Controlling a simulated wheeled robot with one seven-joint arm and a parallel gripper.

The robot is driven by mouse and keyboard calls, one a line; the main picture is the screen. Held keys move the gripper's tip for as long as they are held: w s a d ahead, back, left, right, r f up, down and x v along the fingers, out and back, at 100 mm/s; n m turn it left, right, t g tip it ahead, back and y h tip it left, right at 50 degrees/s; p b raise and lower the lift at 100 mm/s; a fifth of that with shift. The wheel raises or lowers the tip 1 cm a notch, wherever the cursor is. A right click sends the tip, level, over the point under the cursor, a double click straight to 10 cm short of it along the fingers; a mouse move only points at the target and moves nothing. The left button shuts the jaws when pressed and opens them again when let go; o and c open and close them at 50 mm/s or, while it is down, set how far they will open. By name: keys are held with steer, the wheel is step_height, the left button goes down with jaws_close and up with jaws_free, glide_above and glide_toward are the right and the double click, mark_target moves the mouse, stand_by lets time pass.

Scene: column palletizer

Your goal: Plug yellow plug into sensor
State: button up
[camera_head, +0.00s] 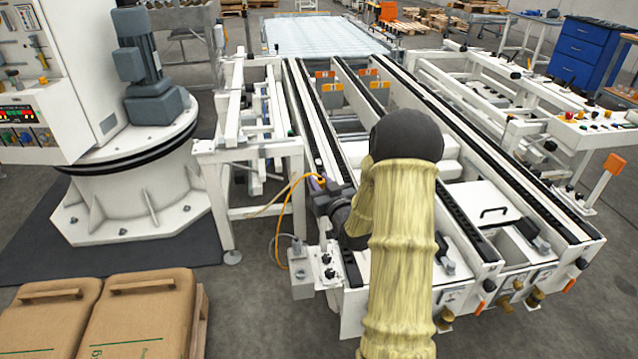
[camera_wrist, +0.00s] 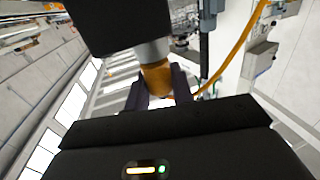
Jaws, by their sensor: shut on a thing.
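The yellow plug (camera_wrist: 157,80) shows in the wrist view as an orange-yellow cylinder between the two dark fingers of my gripper (camera_wrist: 160,90), which is shut on it. A dark body with a silver collar (camera_wrist: 152,51), which looks like the sensor (camera_wrist: 112,18), is directly beyond the plug. Plug and collar look in line and meet in the picture; I cannot tell whether the plug is seated. In the head view my gripper (camera_head: 318,184) is at the left conveyor rail, with an orange cable (camera_head: 291,198) beside it. The plug and sensor are too small there to make out.
The orange cable loops down toward a small white box (camera_head: 302,287) at the conveyor's front left corner. The white conveyor frame (camera_head: 299,190) is close around my gripper. Brown sacks (camera_head: 135,312) lie at the front left. Grey floor is open between the sacks and the conveyor.

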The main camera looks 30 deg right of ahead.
steer(key=shift+f, duration=0.2)
steer(key=o, duration=1.1)
steer(key=shift+c, duration=0.2)
steer(key=s+p, duration=0.2)
steer(key=s, duration=0.9)
steer(key=shift+s+a+r, duration=0.15)
steer(key=shift+s+r, duration=0.1)
steer(key=shift+s, duration=0.15)
steer(key=p, duration=0.3)
steer(key=shift+s, duration=0.25)
steer(key=p, duration=0.3)
steer(key=shift+s, duration=0.3)
